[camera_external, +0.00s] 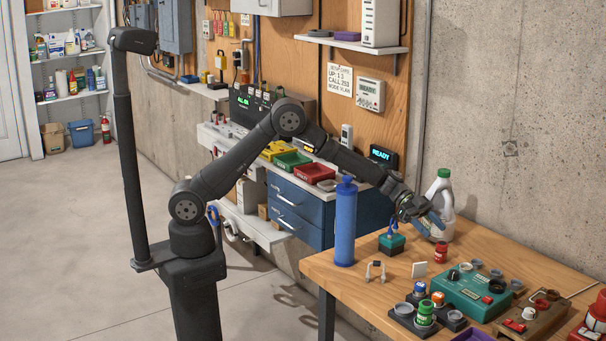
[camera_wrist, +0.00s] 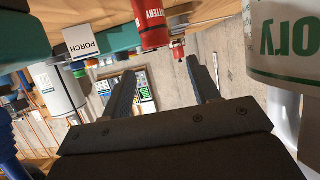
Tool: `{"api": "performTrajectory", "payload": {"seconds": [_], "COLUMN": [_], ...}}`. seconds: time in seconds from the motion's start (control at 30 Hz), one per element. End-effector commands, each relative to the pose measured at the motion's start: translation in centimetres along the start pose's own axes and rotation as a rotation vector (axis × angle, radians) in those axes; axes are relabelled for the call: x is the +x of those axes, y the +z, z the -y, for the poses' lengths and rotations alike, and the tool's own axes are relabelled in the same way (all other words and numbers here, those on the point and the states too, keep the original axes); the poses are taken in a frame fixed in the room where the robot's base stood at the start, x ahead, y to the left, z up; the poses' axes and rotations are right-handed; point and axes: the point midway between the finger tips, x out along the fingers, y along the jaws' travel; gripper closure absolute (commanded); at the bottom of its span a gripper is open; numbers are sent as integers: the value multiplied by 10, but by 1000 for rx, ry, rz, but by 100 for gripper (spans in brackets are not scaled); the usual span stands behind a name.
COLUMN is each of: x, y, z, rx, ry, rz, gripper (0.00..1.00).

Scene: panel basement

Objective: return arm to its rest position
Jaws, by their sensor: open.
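My gripper (camera_external: 436,218) is at the end of my outstretched arm, above the back of the wooden table (camera_external: 345,279), close to a white jug with a green cap (camera_external: 441,190). In the wrist view its two dark fingers (camera_wrist: 165,90) stand apart with nothing between them. The jug with green lettering (camera_wrist: 290,40) fills the right of the wrist view. A red battery-like cylinder (camera_wrist: 151,24) is at the top there, and also stands on the table in the external view (camera_external: 440,252).
A tall blue cylinder (camera_external: 345,222) stands at the table's left edge, beside a teal block with a blue loop (camera_external: 391,243). A green panel box (camera_external: 474,293) and several knobs and jars crowd the front right. A wall shelf (camera_external: 350,44) hangs above. The floor at left is clear.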

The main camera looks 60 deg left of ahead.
Motion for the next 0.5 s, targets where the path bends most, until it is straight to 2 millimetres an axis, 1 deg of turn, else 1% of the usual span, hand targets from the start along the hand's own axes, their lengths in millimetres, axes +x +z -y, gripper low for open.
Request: {"api": "performTrajectory", "payload": {"seconds": [0.03, 0.2, 0.23, 0.3, 0.5], "x": [-12, -46, -43, -23, 18], "y": [0, -1, 0, 1, 1], "z": [1, 0, -1, -1, -1], "rx": [-1, 0, 0, 0, 2], "ry": [-3, -2, 2, 4, 4], "rz": [-1, -1, 0, 1, 1], "gripper": [44, 44, 44, 44, 44]}}
